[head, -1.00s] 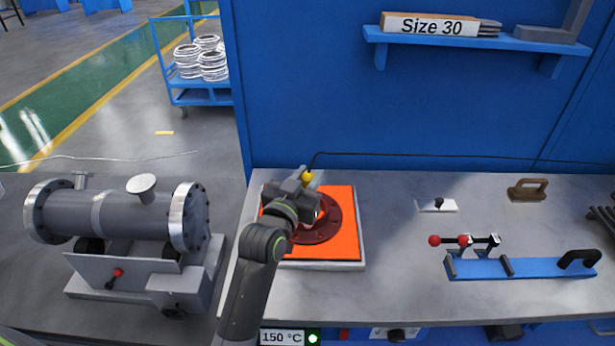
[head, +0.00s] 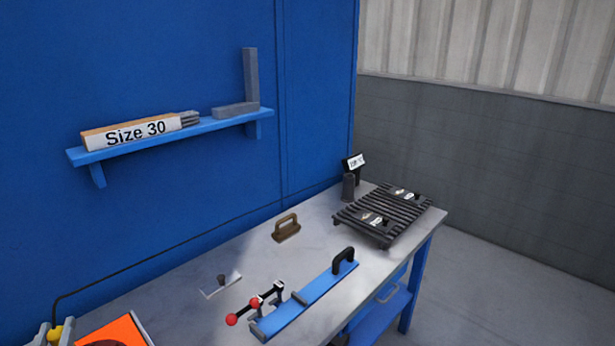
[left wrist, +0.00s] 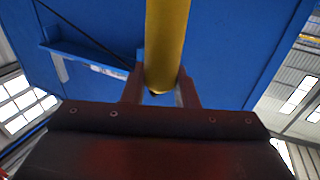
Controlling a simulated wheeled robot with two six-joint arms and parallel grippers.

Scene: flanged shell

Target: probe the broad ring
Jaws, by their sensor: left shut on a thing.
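My left gripper (head: 46,335) shows only in part at the bottom left corner of the head view. It is shut on a yellow probe (head: 56,333) with a dark cable. In the left wrist view the two fingers (left wrist: 162,88) clasp the yellow probe (left wrist: 167,40) from both sides. An orange mat (head: 122,326) lies beside the gripper, cut off by the lower edge. A sliver of the dark red ring (head: 108,343) shows on it; the rest is out of frame. I cannot tell whether the probe touches the ring. My right gripper is not in view.
A blue shelf (head: 170,138) holds a "Size 30" box (head: 130,132).

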